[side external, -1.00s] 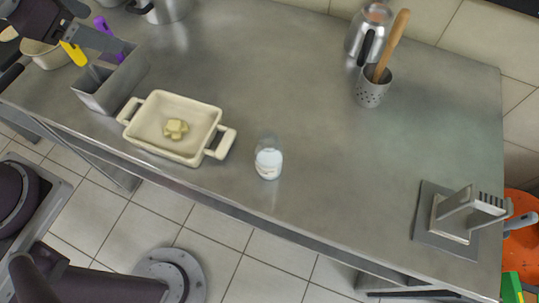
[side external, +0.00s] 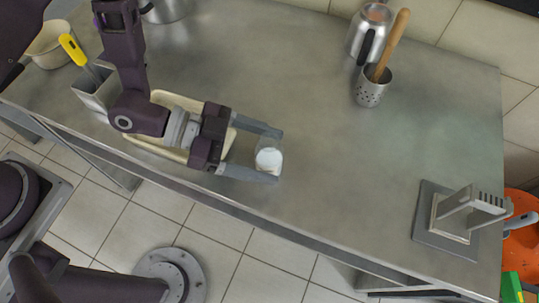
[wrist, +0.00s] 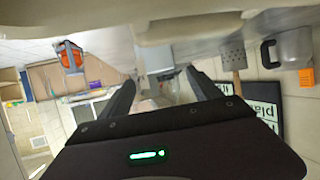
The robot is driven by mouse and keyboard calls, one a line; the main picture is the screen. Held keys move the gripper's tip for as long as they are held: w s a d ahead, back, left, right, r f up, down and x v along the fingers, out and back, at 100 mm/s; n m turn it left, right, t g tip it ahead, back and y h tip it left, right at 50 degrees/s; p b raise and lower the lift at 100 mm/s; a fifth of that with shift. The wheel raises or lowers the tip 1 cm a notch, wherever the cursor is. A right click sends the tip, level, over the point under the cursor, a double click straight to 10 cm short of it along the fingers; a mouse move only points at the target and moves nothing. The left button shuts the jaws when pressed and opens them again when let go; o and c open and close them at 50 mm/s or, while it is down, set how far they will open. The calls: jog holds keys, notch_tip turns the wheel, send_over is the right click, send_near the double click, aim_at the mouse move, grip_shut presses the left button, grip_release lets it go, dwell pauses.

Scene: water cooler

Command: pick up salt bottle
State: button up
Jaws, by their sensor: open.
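The salt bottle (side external: 268,158) is a small clear bottle with white contents. It stands upright near the front edge of the steel counter in the side view. My gripper (side external: 278,157) is open, with one finger on the far side of the bottle and one on the near side. The bottle sits between the fingers near their tips; whether either finger touches it I cannot tell. In the wrist view both dark fingers of my gripper (wrist: 158,90) show apart, and the bottle cannot be made out clearly between them.
A cream baking dish (side external: 150,146) lies under my arm, mostly hidden. A grey holder (side external: 92,98) with a yellow-handled utensil stands at left. A metal stand (side external: 450,222) is at right; the counter's middle is clear.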

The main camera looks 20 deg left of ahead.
jog(key=shift+w+d+f, duration=0.15)
jog(key=shift+d+f, duration=0.05)
jog(key=shift+d, duration=0.35)
jog(key=c, duration=1.5)
notch_tip(320, 180, up, 10)
jog(key=shift+c, duration=0.2)
